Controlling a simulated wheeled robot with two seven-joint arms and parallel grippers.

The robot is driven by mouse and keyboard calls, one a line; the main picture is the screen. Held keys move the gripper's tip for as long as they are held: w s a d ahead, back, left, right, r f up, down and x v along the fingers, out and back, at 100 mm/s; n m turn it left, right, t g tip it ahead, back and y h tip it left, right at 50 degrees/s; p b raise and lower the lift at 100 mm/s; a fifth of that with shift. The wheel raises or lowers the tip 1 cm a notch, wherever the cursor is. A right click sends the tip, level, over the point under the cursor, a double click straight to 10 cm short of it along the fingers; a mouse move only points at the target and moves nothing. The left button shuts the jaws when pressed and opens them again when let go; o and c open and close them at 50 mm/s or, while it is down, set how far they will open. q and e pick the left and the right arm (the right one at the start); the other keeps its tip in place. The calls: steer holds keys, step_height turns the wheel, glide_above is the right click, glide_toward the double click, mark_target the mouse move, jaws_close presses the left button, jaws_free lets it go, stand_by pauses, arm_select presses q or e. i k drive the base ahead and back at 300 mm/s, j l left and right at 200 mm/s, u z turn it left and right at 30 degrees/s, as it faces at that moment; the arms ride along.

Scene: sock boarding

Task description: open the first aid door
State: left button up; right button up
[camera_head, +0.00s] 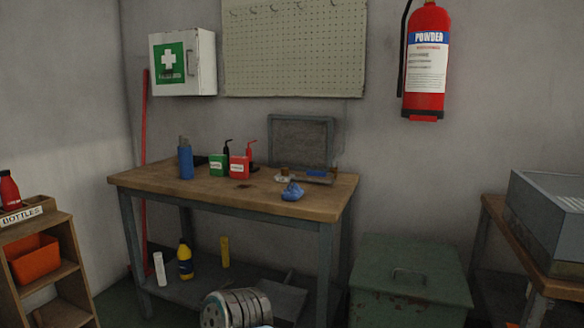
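A white first aid cabinet (206,62) hangs on the wall at the upper left. Its door (170,85) carries a green panel with a white cross and looks closed. A small dark handle (191,62) shows near the door's right edge. The inside of the cabinet is hidden. Neither of my grippers is in view, so nothing of mine shows near the cabinet.
A red pole (144,130) leans left. A green chest (410,280) and bottle shelf (58,219) flank the bench.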

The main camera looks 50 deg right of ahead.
mark_target(174, 64)
steer(key=i+l+z, duration=0.15)
steer(key=z, duration=0.3)
steer(key=i+z, duration=0.7)
steer(key=z, duration=0.2)
